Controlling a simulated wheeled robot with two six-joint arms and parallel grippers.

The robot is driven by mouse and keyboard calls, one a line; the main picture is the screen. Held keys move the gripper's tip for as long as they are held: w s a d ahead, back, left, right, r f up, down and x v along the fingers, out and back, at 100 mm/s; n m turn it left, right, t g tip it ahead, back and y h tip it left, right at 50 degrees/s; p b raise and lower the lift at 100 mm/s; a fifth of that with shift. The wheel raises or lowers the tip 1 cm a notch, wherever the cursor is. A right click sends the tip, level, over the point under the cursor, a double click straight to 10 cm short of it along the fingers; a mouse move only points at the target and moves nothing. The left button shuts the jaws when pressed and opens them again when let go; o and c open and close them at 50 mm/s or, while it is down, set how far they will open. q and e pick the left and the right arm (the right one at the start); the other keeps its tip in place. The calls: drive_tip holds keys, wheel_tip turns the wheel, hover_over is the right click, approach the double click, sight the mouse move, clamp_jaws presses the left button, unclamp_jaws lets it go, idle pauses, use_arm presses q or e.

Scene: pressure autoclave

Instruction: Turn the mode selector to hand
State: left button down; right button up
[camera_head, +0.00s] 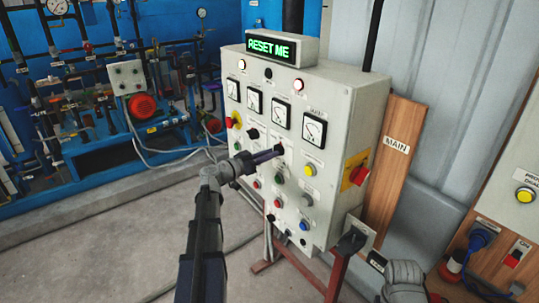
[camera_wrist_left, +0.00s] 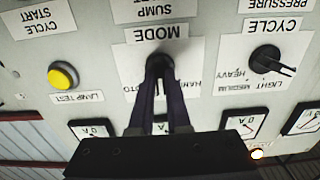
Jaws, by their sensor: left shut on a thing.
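The mode selector (camera_head: 279,149) is a small black knob on the front of the grey control panel (camera_head: 340,115). In the left wrist view, which is upside down, the knob (camera_wrist_left: 160,62) sits under the MODE label. A HAND label shows partly to its right, and another partly hidden label is to its left. My left gripper (camera_head: 274,152) reaches the panel from the lower left, its dark fingers shut on the knob. The fingers (camera_wrist_left: 159,80) cover part of the knob, so its pointer direction is unclear.
A yellow lamp test button (camera_wrist_left: 62,75) and a black cycle selector (camera_wrist_left: 266,60) flank the knob. Dial meters (camera_head: 314,128) sit above, and a lit display (camera_head: 268,48) reads RESET ME. Open floor lies at left.

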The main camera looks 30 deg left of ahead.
use_arm(q)
drive_tip(key=shift+n, duration=0.3)
idle(0.4)
drive_tip(key=n, duration=0.9)
drive_tip(key=shift+a, duration=0.1)
idle(0.5)
drive_tip(key=c, duration=0.9)
unclamp_jaws()
drive_tip(key=shift+v, duration=3.9)
